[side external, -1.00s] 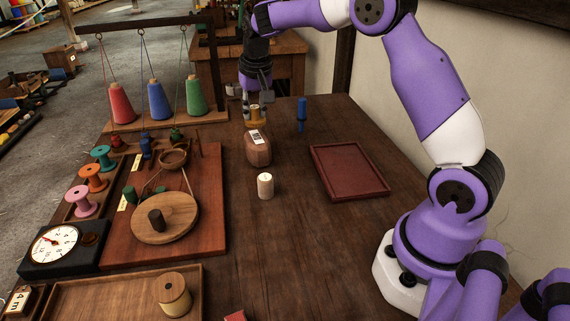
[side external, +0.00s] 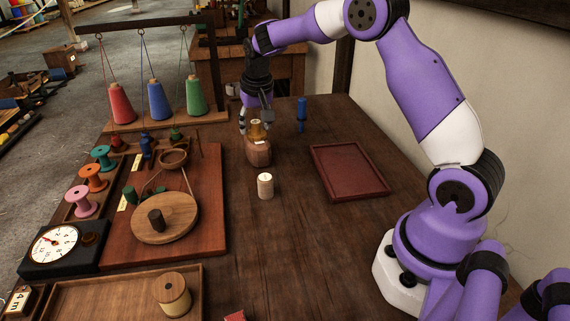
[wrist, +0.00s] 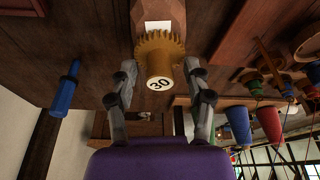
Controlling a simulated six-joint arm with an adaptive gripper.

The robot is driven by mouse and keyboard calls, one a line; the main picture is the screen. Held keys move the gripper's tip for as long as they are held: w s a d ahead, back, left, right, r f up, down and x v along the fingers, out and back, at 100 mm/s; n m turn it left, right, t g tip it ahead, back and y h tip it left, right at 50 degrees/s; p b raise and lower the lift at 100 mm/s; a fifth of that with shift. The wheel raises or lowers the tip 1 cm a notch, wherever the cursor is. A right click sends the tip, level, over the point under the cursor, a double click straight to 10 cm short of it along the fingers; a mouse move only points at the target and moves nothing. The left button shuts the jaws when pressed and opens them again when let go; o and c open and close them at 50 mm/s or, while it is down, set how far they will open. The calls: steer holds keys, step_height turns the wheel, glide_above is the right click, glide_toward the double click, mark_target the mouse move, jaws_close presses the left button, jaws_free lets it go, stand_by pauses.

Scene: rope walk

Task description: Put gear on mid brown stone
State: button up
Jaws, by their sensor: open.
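The brass-yellow gear (side external: 257,131), with a pale hub marked 30, sits at the top of the brown stone (side external: 258,153), over part of its white label. In the wrist view the gear (wrist: 160,58) lies between and just past my fingertips, with the stone (wrist: 165,14) beyond it. My gripper (side external: 255,120) is open, its fingers on either side of the gear with gaps visible in the wrist view. Contact between gear and stone is hard to make out.
A cream cylinder (side external: 265,186) stands in front of the stone. A blue peg (side external: 302,115) is to the right, and an empty red tray (side external: 318,158) lies further right. A board with a balance (side external: 207,220) is at left. Hanging cones (side external: 157,102) stand at back left.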

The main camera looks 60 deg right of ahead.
steer(key=v, duration=1.2)
steer(key=s+a+n+t+y, duration=0.1)
steer(key=s+a+n, duration=0.2)
steer(key=s, duration=0.7)
steer(key=s+a+f+n+t, duration=0.1)
steer(key=s+a+n+t, duration=0.1)
steer(key=s+a+n, duration=0.2)
steer(key=s+a, duration=0.3)
steer(key=s, duration=0.2)
steer(key=shift+s+a+f+y, duration=0.2)
steer(key=shift+s+f+y, duration=0.1)
steer(key=shift+s+y, duration=0.1)
steer(key=shift+o, duration=0.4)
